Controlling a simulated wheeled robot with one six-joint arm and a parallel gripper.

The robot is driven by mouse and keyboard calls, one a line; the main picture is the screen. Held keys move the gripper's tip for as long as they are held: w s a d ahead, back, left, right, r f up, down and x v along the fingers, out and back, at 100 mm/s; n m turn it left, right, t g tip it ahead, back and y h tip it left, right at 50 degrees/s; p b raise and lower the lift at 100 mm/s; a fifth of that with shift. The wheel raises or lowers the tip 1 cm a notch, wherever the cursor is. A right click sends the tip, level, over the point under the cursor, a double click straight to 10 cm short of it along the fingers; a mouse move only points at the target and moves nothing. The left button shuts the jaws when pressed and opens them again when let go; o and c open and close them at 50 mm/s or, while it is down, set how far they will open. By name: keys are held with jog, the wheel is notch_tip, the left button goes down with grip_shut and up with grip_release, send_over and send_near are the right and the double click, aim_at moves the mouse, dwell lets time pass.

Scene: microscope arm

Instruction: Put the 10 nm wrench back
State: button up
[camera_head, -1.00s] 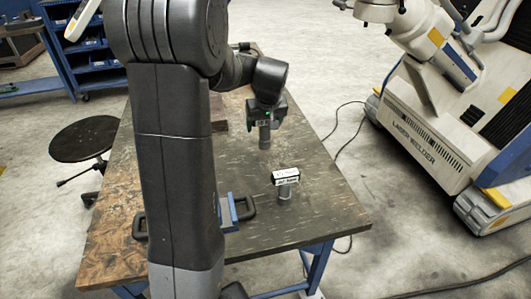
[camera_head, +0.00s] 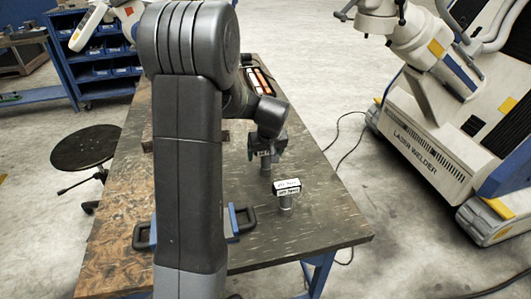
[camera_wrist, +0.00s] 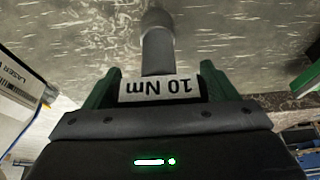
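The 10 Nm wrench (camera_wrist: 158,88) has a white block labelled "10 Nm", upside down in the wrist view, and a grey cylindrical end. My gripper (camera_wrist: 160,76) is shut on this block, with one green finger on each side. In the head view my gripper (camera_head: 264,150) is over the right half of the table, and the wrench's grey cylinder (camera_head: 265,168) hangs below it. I cannot tell whether its lower end touches the table. A second, similar wrench (camera_head: 287,190) with a white label stands upright in front of it; its label is too small to read.
The dark table (camera_head: 325,222) is clear on the right. A blue-edged case with black handles (camera_head: 243,220) lies partly hidden behind my arm. A case with orange items (camera_head: 260,80) is at the back. The laser welder (camera_head: 420,150) stands right, a round stool (camera_head: 85,147) left.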

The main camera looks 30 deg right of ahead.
jog(key=shift+o, duration=1.1)
jog(key=shift+r, duration=0.15)
jog(key=v, duration=1.2)
